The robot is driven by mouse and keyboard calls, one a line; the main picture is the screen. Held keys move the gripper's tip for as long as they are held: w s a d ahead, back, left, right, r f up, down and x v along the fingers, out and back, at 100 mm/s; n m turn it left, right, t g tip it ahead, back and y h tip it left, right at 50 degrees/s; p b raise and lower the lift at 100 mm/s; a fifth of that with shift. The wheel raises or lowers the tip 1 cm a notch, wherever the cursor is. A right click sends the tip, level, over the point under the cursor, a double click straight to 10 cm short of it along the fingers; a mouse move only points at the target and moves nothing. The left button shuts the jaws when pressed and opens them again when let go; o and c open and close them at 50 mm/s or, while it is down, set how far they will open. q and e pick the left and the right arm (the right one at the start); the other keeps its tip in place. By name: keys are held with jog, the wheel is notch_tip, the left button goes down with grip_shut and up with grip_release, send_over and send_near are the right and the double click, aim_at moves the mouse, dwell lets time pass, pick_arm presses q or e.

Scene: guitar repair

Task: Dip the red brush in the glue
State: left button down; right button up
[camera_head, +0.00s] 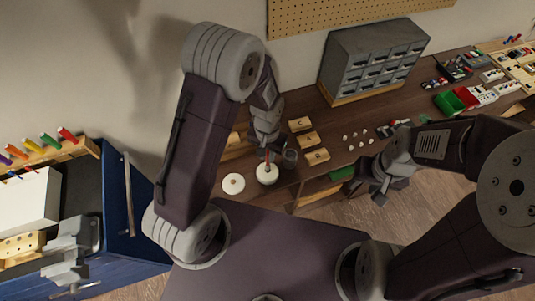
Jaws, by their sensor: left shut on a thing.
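My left gripper (267,148) points down at the near edge of the workbench, shut on the red brush (267,157). Only a short red length of the brush shows below the fingers. Its lower end meets a round white pot (267,175), which looks like the glue pot. I cannot tell how deep the tip sits in it. A flat round white lid or dish (233,184) lies to the left of the pot. My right gripper (379,186) hangs over the bench's front edge, away from the pot; its finger gap is not clear.
A grey cup (290,158) stands just right of the pot. Small wooden blocks (308,139) and white knobs lie behind it. A grey drawer cabinet (372,62) stands at the back. Green and red bins (447,103) are at right. A blue cabinet (118,200) is at left.

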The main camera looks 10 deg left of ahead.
pick_arm(q)
jog(key=shift+f+b, duration=0.3)
jog(key=shift+f, duration=0.15)
jog(key=shift+s, duration=0.15)
dwell(1.1)
notch_tip(320, 180, up, 7)
jog(key=p, duration=0.6)
jog(key=shift+p, duration=0.3)
jog(key=shift+f, duration=0.1)
